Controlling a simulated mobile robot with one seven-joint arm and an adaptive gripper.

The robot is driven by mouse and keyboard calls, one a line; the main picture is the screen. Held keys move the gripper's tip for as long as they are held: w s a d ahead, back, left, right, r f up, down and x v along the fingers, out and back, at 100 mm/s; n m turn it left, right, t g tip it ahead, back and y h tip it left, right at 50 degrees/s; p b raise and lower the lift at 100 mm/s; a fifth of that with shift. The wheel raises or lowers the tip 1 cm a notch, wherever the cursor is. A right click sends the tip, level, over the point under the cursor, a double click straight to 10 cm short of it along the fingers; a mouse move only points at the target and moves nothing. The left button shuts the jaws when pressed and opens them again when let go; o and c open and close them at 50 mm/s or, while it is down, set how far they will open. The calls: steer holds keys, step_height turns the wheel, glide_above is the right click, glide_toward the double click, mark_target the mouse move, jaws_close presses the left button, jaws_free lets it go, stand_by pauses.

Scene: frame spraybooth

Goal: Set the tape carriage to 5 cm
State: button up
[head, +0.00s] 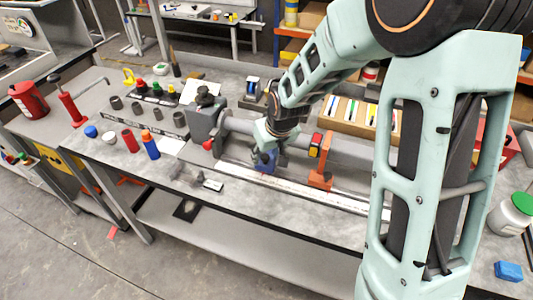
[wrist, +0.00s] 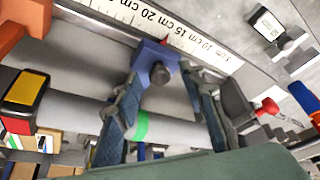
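The blue tape carriage (wrist: 151,60) with a dark round knob sits at the scale strip (wrist: 205,51). Its red pointer shows near the 15 cm label; the exact reading cannot be told. Lower numbers run to the right in the wrist view. My gripper (wrist: 160,75) has one finger on each side of the carriage. Its fingertips are close to the carriage's sides, but whether they press on it cannot be told. In the head view, my gripper (head: 266,152) reaches down at the carriage, largely covering it.
A grey tube (wrist: 70,104) with a green band runs beside the scale under my gripper. An orange bracket (head: 320,165) stands right of it, a grey clamp body (head: 205,122) left. A small digital readout (wrist: 267,24) lies near the scale. Bottles and cups crowd the bench's left.

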steer(key=shift+c, duration=0.5)
jaws_close()
steer(key=w+a+b, duration=0.1)
steer(key=a, duration=0.2)
steer(key=w+a+b, duration=0.1)
steer(key=a+b, duration=0.1)
steer(key=a, duration=0.1)
steer(key=w+a+b, duration=0.1)
steer(key=a+b, duration=0.1)
steer(key=a, duration=0.1)
steer(key=shift+w+a, duration=0.25)
steer(key=shift+a, duration=0.05)
steer(key=shift+a+r, duration=0.1)
steer(key=shift+a, duration=0.05)
steer(key=shift+o, duration=0.5)
jaws_free()
steer(key=shift+w+a, duration=0.1)
steer(key=shift+a, duration=0.05)
